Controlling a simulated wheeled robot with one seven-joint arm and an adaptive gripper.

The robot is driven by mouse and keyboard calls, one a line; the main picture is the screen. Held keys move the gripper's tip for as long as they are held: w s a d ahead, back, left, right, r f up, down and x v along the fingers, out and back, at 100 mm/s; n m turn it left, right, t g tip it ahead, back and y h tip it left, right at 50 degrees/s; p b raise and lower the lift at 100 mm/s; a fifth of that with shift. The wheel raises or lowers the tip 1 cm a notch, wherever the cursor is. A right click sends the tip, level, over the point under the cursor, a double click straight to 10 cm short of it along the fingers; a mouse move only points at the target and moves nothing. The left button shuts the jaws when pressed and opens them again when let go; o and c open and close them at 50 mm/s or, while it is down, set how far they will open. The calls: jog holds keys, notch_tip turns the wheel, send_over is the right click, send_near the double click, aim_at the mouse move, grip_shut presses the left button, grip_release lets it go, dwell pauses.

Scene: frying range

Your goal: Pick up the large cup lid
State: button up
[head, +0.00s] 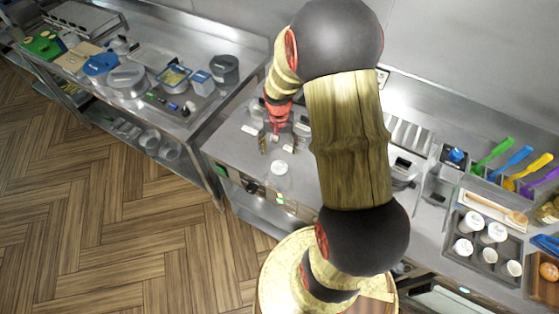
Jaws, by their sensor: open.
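My gripper (276,146) hangs over the steel counter in the middle of the head view, fingers pointing down. It is open, with its two fingers apart and nothing visibly held between them. A pale, clear round item with a white top (279,168) stands on the counter just in front of the gripper, apart from it as far as I can tell. I cannot tell whether this is the large cup lid. No lid can be made out for sure at this size, and my arm hides part of the counter to the right.
Small pale items (250,129) lie left of the gripper. The left counter holds a blue-lidded pot (99,64), a grey pot (224,68) and trays. At right are a dark tray (480,277) with several white cups and a rack of coloured-handled utensils (516,160). Wood floor (120,200) is clear.

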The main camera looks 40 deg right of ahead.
aim_at(280, 163)
jog(key=f, duration=0.3)
jog(key=shift+s+d+f, duration=0.3)
jog(key=shift+d+f, duration=0.05)
jog(key=shift+d, duration=0.05)
jog(key=f, duration=0.5)
jog(key=shift+a+f, duration=0.3)
jog(key=shift+a, duration=0.05)
jog(key=shift+c, duration=0.6)
jog(key=c, duration=0.7)
